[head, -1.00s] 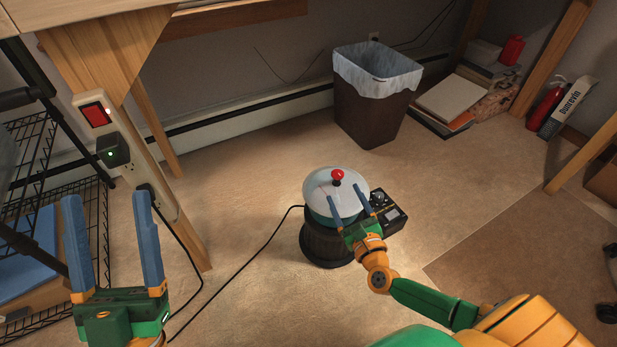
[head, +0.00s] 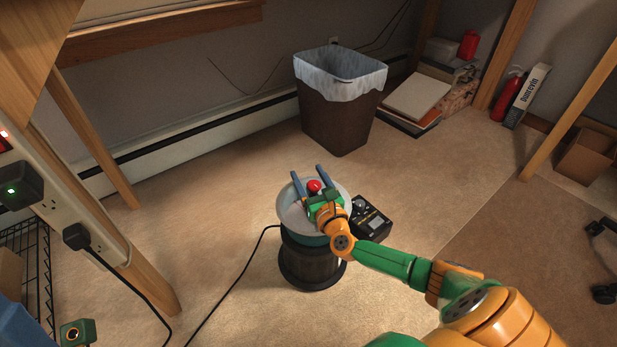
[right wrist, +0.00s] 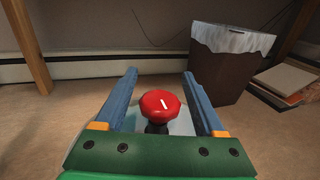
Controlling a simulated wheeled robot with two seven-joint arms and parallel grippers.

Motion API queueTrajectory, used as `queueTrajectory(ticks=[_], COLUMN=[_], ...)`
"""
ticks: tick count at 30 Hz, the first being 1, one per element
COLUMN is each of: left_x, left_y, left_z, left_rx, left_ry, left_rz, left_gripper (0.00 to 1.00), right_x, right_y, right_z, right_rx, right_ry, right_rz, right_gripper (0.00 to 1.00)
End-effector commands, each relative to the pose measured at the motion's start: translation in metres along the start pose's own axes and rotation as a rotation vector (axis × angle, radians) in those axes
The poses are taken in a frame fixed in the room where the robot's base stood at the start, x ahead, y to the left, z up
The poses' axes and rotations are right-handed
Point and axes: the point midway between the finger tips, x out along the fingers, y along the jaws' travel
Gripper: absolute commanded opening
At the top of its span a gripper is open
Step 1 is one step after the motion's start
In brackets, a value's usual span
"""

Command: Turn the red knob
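The red knob (head: 314,185) sits on a short black stem on top of a round grey-white lid (head: 288,213), on a dark ribbed cylinder (head: 309,262). My right gripper (head: 309,171) is open over the lid, its blue fingers on either side of the knob and apart from it. In the right wrist view the knob (right wrist: 160,103) stands between the fingers, nearer the palm than the tips, with a white mark on its top.
A black control box (head: 371,219) stands right beside the cylinder. A cable runs left over the carpet to a power strip (head: 88,222) on a wooden leg. A lined bin (head: 337,113) stands behind. Carpet around the cylinder is mostly clear.

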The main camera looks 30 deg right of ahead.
Motion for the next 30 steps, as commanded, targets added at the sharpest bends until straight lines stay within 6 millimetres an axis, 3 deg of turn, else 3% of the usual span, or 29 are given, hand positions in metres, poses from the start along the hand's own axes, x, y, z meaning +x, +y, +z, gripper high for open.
queueTrajectory(ticks=[1,7,19,30], left_x=[0.0,0.0,0.002,-0.006], left_y=[0.0,0.0,0.0,0.0], left_z=[0.0,0.0,0.0,0.002], left_rx=[0.0,0.0,0.001,-0.002], left_ry=[-0.001,-0.002,-0.007,-0.013], left_rz=[0.0,0.0,0.0,-0.003], left_gripper=[0.74,0.74,0.74,0.74], right_x=[0.0,0.0,-0.001,-0.003], right_y=[0.0,0.0,-0.002,-0.011], right_z=[0.0,0.0,0.0,-0.004], right_rx=[0.0,0.0,0.003,0.008], right_ry=[0.0,0.0,0.002,0.004], right_rz=[0.0,0.0,-0.07,-0.374], right_gripper=[0.55,0.01,0.0,0.0])
